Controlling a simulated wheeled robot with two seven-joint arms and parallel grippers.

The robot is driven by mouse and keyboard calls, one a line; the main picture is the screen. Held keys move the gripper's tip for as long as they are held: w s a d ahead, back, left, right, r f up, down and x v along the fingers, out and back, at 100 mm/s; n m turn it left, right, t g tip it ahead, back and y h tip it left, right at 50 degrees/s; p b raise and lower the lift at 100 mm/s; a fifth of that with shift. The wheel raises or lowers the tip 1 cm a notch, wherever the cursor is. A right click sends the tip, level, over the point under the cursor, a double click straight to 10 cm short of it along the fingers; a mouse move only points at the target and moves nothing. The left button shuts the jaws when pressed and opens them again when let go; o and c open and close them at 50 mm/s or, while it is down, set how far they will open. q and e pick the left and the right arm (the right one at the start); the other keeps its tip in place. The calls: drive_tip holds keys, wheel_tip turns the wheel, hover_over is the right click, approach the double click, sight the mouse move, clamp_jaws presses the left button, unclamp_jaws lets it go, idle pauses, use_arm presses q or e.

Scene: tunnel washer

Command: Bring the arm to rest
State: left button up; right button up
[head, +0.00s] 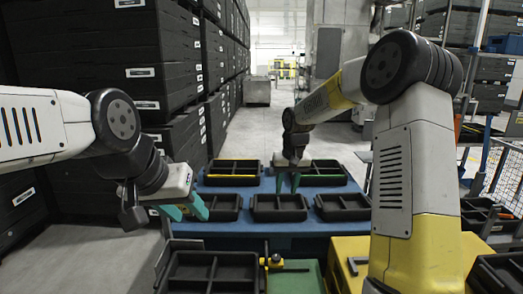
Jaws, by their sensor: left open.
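My left arm comes in from the left. Its gripper (187,212), with teal fingers, is open and empty, in front of the blue table's left end. My right arm, white and yellow, rises at the right and bends over toward the middle. Its gripper (287,184) points down over the blue table (262,228), among the black trays. Its two teal fingers stand apart with nothing seen between them. I cannot tell whether the fingertips touch a tray.
Black divided trays (278,208) stand in two rows on the table. Another black tray (212,273) is in front, beside a yellow clamp-like part (274,262). Stacked black crates (165,62) wall the left. A wire-mesh cart (505,178) is at right. An open aisle (250,130) runs behind.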

drive_tip(key=s+d+r+t, duration=0.2)
drive_tip(key=s+d+r, duration=0.2)
drive_tip(key=s+r, duration=0.9)
drive_tip(key=s+d+t+y, duration=0.1)
drive_tip(key=s+d+t, duration=0.1)
drive_tip(key=s, duration=1.6)
drive_tip(key=shift+s+f+m, duration=0.15)
drive_tip(key=shift+f+m, duration=0.1)
drive_tip(key=shift+m, duration=0.15)
